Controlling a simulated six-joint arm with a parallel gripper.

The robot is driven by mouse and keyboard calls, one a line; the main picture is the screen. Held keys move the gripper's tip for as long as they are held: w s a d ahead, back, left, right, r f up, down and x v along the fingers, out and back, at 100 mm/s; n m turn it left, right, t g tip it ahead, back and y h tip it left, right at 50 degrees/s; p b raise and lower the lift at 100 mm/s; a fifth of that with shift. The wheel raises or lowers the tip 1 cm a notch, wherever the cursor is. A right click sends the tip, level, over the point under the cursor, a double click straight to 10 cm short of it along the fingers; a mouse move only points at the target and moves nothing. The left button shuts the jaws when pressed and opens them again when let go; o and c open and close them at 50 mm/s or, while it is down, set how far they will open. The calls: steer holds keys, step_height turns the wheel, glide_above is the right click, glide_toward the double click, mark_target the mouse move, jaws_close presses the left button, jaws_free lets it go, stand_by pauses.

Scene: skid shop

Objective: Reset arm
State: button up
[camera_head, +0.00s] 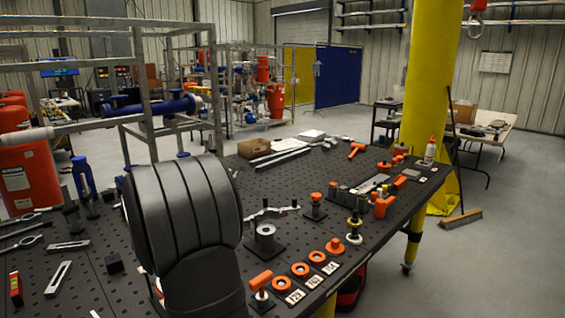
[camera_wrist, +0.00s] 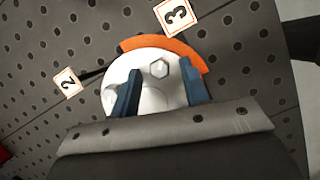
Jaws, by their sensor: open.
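My gripper (camera_wrist: 162,88) shows in the wrist view with its two blue fingers apart. A pale round part (camera_wrist: 150,95) with a hex bolt head (camera_wrist: 160,68) shows between and beyond the fingers. I cannot tell whether the fingers touch it. In the head view my own dark arm link fills the near middle, and the gripper is not seen there.
A pipe frame (camera_head: 140,80) stands behind.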

steer(key=shift+s+d+n+t+y, duration=0.15)
steer(key=shift+n+t+y, duration=0.25)
steer(key=shift+n, duration=1)
steer(key=shift+o, duration=0.2)
